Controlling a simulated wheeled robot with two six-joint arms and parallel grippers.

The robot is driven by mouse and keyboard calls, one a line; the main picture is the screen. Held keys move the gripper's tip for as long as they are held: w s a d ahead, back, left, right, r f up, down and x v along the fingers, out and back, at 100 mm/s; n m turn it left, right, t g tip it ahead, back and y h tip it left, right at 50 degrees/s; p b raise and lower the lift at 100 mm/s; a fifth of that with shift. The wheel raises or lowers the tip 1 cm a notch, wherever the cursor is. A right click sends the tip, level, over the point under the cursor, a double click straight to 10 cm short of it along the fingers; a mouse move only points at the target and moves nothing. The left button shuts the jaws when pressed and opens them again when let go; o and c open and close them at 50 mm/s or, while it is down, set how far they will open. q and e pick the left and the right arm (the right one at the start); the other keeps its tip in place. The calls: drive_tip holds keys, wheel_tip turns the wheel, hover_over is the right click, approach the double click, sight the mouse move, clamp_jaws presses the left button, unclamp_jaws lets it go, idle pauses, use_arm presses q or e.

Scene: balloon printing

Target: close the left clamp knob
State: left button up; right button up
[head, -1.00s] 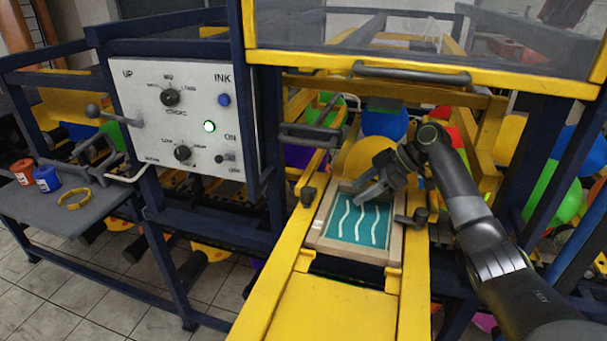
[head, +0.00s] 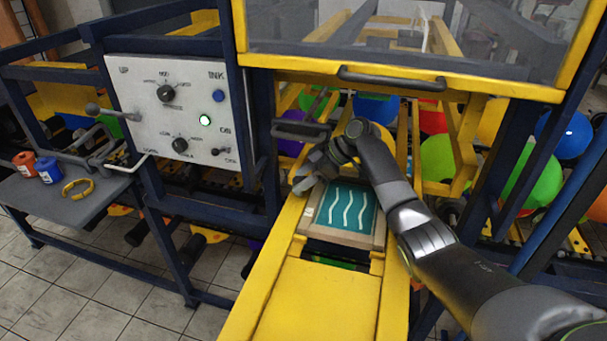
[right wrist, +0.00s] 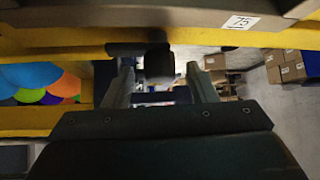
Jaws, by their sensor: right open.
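The left clamp knob (right wrist: 159,64) is a dark cylinder on a dark bar against the yellow rail in the right wrist view. My right gripper (head: 301,186) is open, its two fingers on either side of the knob with gaps visible. In the head view the gripper covers the knob at the left side of the wooden frame (head: 340,237). The frame holds a teal panel (head: 347,210) with white wavy lines. The right clamp is hidden behind my right arm. My left gripper is out of view.
A raised yellow-edged clear guard with a dark handle (head: 390,78) hangs above. A white control panel (head: 137,83) stands to the left. A side shelf (head: 60,207) holds orange and blue ink pots and a yellow ring. Colored balloons are behind the frame.

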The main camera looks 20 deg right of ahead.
drive_tip(key=shift+a, duration=0.1)
drive_tip(key=c, duration=1)
